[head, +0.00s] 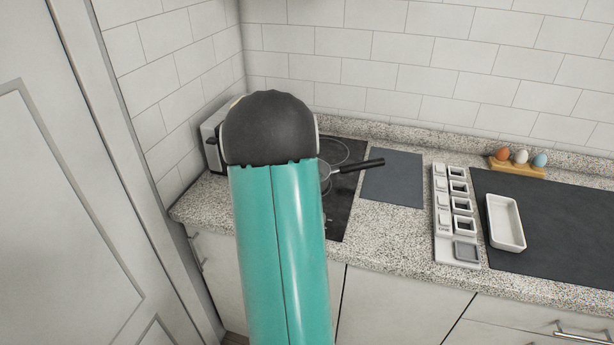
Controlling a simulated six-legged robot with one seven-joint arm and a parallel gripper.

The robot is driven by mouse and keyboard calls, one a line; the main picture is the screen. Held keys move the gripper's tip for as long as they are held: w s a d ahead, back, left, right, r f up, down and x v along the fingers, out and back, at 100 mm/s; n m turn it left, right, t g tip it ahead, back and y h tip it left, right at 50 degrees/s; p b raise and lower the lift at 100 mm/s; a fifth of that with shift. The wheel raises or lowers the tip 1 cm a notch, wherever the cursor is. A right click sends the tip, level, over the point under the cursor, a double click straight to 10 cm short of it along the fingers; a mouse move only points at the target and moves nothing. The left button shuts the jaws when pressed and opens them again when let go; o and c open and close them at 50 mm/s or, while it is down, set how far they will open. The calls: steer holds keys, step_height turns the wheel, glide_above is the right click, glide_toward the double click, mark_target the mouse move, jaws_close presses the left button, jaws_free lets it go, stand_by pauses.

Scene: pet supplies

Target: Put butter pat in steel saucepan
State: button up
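A pan that looks like the steel saucepan (325,171) stands on the dark hob. Its black handle points right, and most of its body is hidden behind my teal arm. No butter pat can be made out in the head view. My gripper does not show; my arm rises through the middle left of the view and its dark joint covers part of the hob.
The black hob (345,205) and a grey mat (393,178) lie on the speckled counter. Right of them are a white tray with several square compartments (440,240), a white rectangular dish (492,228) on a dark mat (560,250), and coloured eggs in a wooden holder (517,170).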

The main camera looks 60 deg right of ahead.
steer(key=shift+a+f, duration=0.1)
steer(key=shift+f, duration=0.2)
